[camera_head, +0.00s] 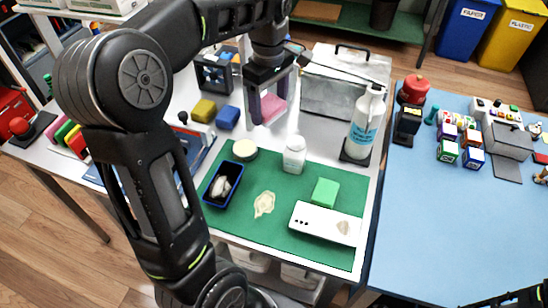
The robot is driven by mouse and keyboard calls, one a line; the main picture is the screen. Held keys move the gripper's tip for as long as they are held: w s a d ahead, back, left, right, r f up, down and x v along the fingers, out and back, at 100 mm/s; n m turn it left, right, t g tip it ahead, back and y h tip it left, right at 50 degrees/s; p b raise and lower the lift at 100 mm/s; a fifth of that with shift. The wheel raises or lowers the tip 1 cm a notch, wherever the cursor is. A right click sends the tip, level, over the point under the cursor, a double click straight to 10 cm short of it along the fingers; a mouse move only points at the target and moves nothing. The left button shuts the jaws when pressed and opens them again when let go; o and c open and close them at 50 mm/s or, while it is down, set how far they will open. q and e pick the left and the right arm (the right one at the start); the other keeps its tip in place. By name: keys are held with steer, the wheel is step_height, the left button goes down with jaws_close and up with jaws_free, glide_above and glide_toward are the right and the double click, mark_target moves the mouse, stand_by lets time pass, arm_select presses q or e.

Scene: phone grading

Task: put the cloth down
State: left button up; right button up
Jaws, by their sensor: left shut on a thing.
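My left gripper (272,98) is above the back of the white table, with its fingers pointing down. It is shut on a pink cloth (273,109), which shows between the two dark fingers. I cannot tell whether the cloth's lower edge touches the table. A white phone (325,224) with a beige smudge near its right end lies on the green mat (262,233). My right gripper is out of view; only a dark bit of an arm shows at the bottom right corner.
On the mat are a green block (325,191), a dark blue tray (223,184), a white bottle (294,155) and a pale round disc (244,149). A spray bottle (366,122) and grey case (338,85) stand right of the gripper; yellow (204,110) and blue (228,117) blocks lie left.

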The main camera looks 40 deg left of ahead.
arm_select(q)
glide_above(270, 162)
step_height(270, 162, down, 14)
steer(key=shift+r+p, duration=0.15)
steer(key=shift+p, duration=0.2)
steer(key=shift+f, duration=2.25)
steer(key=shift+f, duration=0.1)
steer(key=o, duration=1.2)
step_height(270, 162, up, 12)
steer(key=shift+d+r, duration=0.1)
steer(key=shift+r, duration=0.05)
